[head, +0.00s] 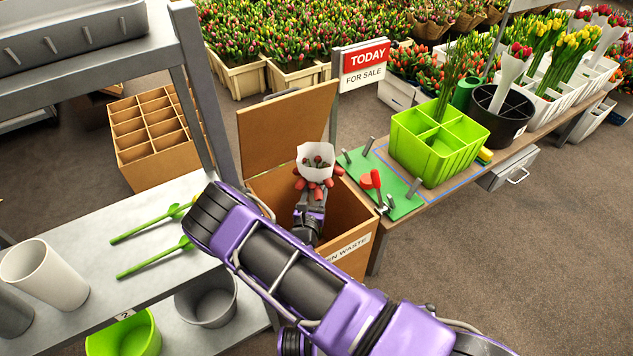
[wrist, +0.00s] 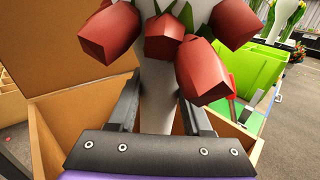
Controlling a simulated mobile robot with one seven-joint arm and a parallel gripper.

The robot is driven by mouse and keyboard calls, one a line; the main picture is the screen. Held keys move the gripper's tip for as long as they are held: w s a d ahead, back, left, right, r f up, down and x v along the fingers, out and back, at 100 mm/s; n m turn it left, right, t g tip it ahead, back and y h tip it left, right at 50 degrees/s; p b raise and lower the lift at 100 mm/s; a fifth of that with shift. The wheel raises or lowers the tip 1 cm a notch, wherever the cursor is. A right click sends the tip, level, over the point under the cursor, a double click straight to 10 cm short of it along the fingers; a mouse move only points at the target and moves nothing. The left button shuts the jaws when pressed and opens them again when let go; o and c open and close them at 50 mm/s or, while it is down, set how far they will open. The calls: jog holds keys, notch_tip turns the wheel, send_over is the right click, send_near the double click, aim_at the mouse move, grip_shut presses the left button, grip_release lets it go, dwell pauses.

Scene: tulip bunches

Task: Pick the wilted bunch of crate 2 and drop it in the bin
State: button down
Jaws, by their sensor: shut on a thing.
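My gripper (head: 311,200) is shut on the wilted bunch (head: 317,158), a white paper wrap with red tulip heads drooping around it. In the wrist view the white wrap runs between the two fingers (wrist: 158,105), with the red heads (wrist: 108,32) hanging close to the camera. The bunch is above the open mouth of the brown waste bin (head: 352,252), whose label ends in "EN WASTE". The bin's walls also show below the gripper in the wrist view (wrist: 45,150). My arm hides part of the bin's inside and label. No crate number is readable.
The bin's raised flap (head: 283,125) stands behind the gripper. At right, a table holds a green board (head: 400,192) with upright pegs and a red-topped clamp, a lime-green divided crate (head: 455,158) and a black bucket (head: 500,118). A grey shelf (head: 165,225) is close at left.

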jog(key=shift+f, duration=0.3)
grip_release()
dwell(0.4)
dwell(0.5)
jog(key=s+a, duration=0.1)
jog(key=s, duration=0.4)
jog(key=s+p, duration=0.1)
jog(key=s, duration=0.5)
jog(key=s+a+p, duration=0.1)
jog(key=s, duration=0.5)
jog(key=shift+s+a, duration=0.1)
jog(key=shift+a, duration=0.2)
jog(key=shift+a+f, duration=0.1)
